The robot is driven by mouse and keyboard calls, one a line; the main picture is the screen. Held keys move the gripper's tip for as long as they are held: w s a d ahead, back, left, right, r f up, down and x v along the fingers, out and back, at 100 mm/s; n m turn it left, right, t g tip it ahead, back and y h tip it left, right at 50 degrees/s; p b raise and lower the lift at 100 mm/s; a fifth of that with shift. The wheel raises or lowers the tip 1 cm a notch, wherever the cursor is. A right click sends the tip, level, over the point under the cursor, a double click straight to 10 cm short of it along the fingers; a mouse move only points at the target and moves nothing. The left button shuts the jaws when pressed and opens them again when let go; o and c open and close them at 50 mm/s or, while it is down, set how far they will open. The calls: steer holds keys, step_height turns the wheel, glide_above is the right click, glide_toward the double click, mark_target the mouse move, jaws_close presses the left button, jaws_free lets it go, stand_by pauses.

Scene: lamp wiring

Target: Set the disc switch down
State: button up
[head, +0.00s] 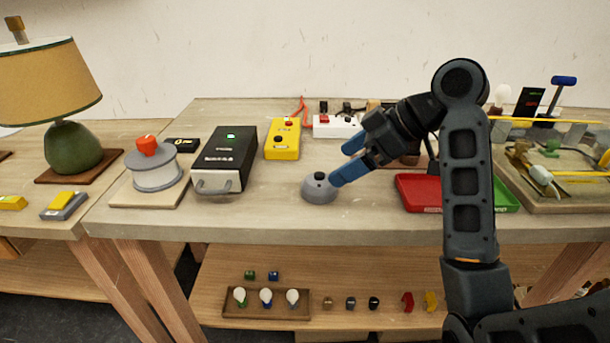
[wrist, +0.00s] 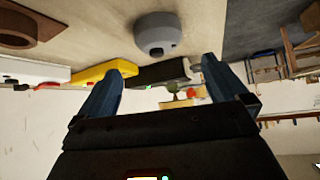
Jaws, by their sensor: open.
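The disc switch (head: 319,190) is a grey, low round body with a dark button on top. It rests upright on the wooden workbench (head: 270,218) near the front edge. My gripper (head: 340,166) is open, with its blue fingers just behind and to the right of the disc. One fingertip overlaps the disc's right edge in the head view; I cannot tell whether it touches. In the wrist view, which is upside down, the disc (wrist: 157,33) lies beyond the spread fingertips (wrist: 165,62), and nothing shows held between them.
Left of the disc stand a black box (head: 224,160), a yellow box (head: 283,139) and a wire spool (head: 154,168). A red tray (head: 418,193) lies right. A white power strip (head: 337,127) is behind. The bench just left of the disc is clear.

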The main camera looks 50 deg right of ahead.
mark_target(320, 176)
steer(key=shift+w+f, duration=0.2)
steer(key=shift+w, duration=0.15)
steer(key=b+x, duration=0.1)
steer(key=x, duration=0.6)
steer(key=shift+a+f, duration=0.1)
steer(key=shift+a, duration=0.05)
steer(key=shift+c, duration=0.2)
steer(key=c, duration=1.1)
